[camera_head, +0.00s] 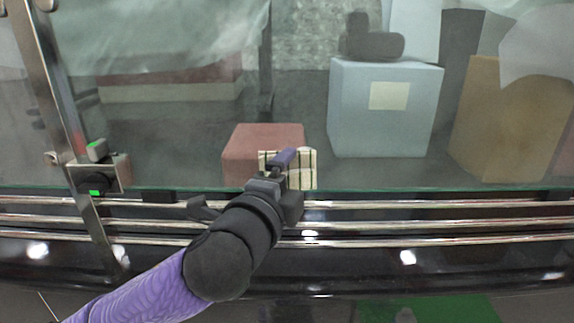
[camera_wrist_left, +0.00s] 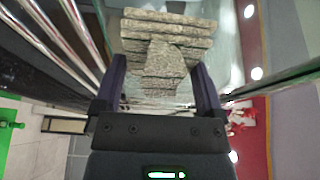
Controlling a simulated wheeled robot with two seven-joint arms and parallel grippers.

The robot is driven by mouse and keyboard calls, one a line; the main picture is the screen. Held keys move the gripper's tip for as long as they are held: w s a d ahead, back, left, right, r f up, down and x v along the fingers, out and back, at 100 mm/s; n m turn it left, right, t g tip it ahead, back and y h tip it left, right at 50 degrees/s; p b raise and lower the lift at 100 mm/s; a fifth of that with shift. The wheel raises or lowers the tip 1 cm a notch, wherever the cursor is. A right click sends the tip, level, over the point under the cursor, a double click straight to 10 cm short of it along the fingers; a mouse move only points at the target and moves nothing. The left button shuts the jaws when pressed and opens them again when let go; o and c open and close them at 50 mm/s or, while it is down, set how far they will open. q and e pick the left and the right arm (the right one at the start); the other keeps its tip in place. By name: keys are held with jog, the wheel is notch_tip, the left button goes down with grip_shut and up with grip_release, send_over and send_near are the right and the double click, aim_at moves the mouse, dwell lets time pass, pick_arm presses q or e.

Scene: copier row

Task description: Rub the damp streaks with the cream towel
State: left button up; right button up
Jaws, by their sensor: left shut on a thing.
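The cream towel (camera_head: 307,170), checked with dark lines, is in my left gripper (camera_head: 284,160) in the head view, in front of the glass pane's lower edge. In the left wrist view the folded towel (camera_wrist_left: 165,48) shows greyish between the two purple fingers of the gripper (camera_wrist_left: 160,85), which is shut on it. Whether the towel touches the glass cannot be told. Pale cloudy patches, possibly the damp streaks, show on the glass at the upper left (camera_head: 165,35) and upper right (camera_head: 540,50), both apart from the towel. My right gripper is not in view.
Chrome rails (camera_head: 420,222) run across below the glass. A metal post (camera_head: 48,75) with a latch (camera_head: 98,174) stands at the left. A red box (camera_head: 245,142), a pale blue box (camera_head: 385,125) and a brown box (camera_head: 510,120) show through the glass.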

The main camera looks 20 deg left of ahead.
pick_arm(q)
jog(key=shift+s, duration=0.25)
jog(key=shift+s+d, duration=0.25)
jog(key=shift+s, duration=0.5)
jog(key=shift+s+d, duration=0.25)
jog(key=shift+s, duration=0.5)
jog(key=shift+w, duration=0.15)
jog(key=w+a, duration=0.2)
jog(key=w, duration=0.4)
jog(key=shift+w, duration=0.3)
jog(key=shift+w+a, duration=0.15)
jog(key=shift+w, duration=0.35)
jog(key=shift+w+a, duration=0.15)
jog(key=shift+w, duration=0.35)
